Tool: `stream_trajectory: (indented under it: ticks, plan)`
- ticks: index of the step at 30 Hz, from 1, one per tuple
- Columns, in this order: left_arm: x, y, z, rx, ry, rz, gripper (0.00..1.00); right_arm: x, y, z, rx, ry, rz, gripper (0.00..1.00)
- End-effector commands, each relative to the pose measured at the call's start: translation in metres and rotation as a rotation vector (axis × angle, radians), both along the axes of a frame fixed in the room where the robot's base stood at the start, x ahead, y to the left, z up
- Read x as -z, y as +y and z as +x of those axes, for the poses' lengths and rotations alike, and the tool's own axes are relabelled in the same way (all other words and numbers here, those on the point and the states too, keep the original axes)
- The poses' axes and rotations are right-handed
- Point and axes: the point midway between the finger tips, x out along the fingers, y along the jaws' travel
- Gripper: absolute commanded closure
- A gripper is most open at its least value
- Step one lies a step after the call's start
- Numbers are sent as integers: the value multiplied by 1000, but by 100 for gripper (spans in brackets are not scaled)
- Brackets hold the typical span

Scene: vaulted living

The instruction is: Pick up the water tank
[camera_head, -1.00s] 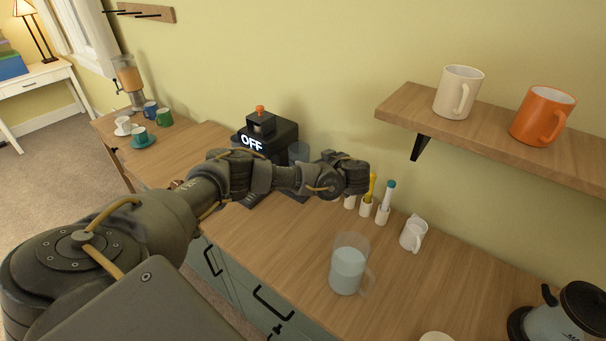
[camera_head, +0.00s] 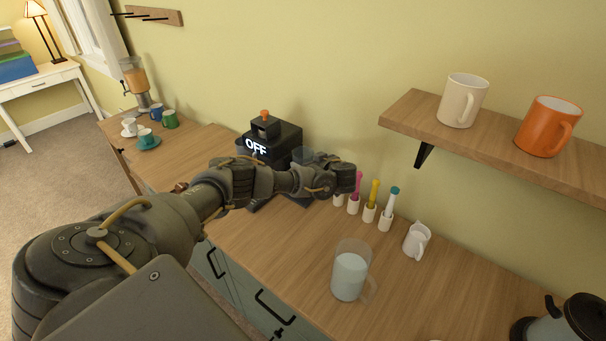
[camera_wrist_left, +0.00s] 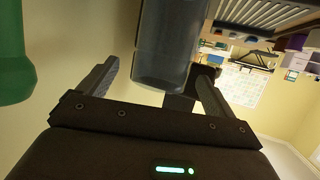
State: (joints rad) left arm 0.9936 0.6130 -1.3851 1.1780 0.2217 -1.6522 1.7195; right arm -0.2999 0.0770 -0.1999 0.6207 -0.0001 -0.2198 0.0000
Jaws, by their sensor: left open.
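The water tank (camera_head: 304,154) is a clear grey container at the right side of the black coffee machine (camera_head: 268,140), whose front reads OFF. In the head view my left arm hides its lower part. In the left wrist view the tank (camera_wrist_left: 168,42) is a see-through grey cylinder reaching down between the two fingers. My left gripper (camera_wrist_left: 158,92) is open, with a finger on either side of the tank's end; I cannot tell whether either touches it. In the head view the left gripper (camera_head: 345,178) is beside the machine, its fingers hard to make out. My right gripper is not visible.
Small white holders with coloured tools (camera_head: 371,205) stand close right of my left gripper. A white jug (camera_head: 416,241), a clear pitcher of water (camera_head: 350,277) and a kettle (camera_head: 565,322) stand on the wooden counter (camera_head: 280,245). A shelf with mugs (camera_head: 420,115) overhangs at right.

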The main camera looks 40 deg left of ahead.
Motion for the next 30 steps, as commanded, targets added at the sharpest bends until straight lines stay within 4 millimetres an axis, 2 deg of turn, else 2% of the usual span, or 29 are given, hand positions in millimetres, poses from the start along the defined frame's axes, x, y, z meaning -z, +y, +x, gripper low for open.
stream_trajectory:
  ticks: [1,4,8,18,30]
  plan:
    - [-5,9,1,-6,2,2,9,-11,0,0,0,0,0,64]
    - [-3,24,4,-5,2,2,9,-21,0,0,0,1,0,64]
    - [6,36,10,-3,1,1,9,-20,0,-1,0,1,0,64]
    - [10,41,13,0,-1,-1,9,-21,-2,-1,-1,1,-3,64]
    - [10,41,12,-1,-1,0,61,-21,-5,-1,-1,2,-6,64]
